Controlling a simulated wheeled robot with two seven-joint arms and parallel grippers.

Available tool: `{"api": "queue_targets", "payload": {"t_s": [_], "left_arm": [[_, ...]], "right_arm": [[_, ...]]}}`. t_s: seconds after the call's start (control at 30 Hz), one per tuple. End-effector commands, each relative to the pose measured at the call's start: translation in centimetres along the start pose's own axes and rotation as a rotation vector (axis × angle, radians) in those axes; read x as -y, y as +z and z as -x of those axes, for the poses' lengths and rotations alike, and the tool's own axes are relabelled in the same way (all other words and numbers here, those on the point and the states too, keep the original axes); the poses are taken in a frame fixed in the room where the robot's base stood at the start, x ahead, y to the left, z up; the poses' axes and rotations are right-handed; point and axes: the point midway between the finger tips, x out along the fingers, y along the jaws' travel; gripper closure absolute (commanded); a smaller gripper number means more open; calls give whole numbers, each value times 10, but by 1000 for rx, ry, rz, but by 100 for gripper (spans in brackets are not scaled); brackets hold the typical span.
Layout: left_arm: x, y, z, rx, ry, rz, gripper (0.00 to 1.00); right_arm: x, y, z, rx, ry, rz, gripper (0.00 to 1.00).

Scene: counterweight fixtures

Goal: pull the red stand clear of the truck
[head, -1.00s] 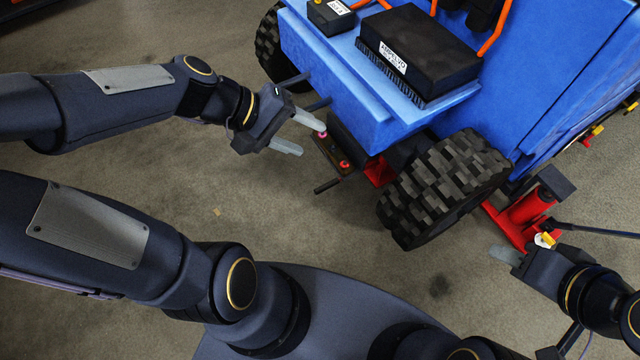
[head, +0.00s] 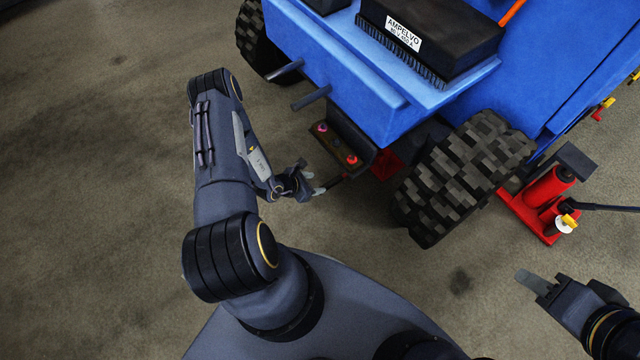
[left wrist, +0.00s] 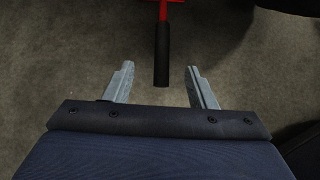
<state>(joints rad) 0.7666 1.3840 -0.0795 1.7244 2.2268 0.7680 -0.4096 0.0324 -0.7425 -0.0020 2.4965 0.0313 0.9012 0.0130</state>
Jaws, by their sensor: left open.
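The red stand (head: 387,164) shows as a small red patch under the front of the blue truck (head: 345,75); most of it is hidden. Its thin bar ends in a black grip (head: 328,188) that sticks out toward me. In the left wrist view the black grip (left wrist: 161,62) hangs from a red shaft, its end between my fingers in the picture. My left gripper (head: 313,180) is open at this grip, not closed on it; there is a gap on each side. My right gripper (head: 530,281) is at the lower right, apart from things; its jaw opening is unclear.
A red jack (head: 545,195) with a black top and yellow-and-white knob stands right of the chunky front tyre (head: 465,170). A dark bracket (head: 344,148) with pink and red knobs and two dark bars project from the truck's front. The floor at left is clear.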

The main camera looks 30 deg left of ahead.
Motion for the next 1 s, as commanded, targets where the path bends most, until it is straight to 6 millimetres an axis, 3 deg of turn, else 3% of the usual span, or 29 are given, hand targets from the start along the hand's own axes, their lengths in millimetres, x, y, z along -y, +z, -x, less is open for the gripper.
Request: {"api": "queue_targets", "payload": {"t_s": [0.03,0.13,1.0], "left_arm": [[4,-12,-4,-15,5,23,49],[6,-20,-8,-28,12,42,49],[5,-22,-92,-26,11,40,49]], "right_arm": [[-1,1,-2,0,0,0,64],[-2,2,-3,0,0,0,64],[-24,27,-53,0,0,0,64]]}}
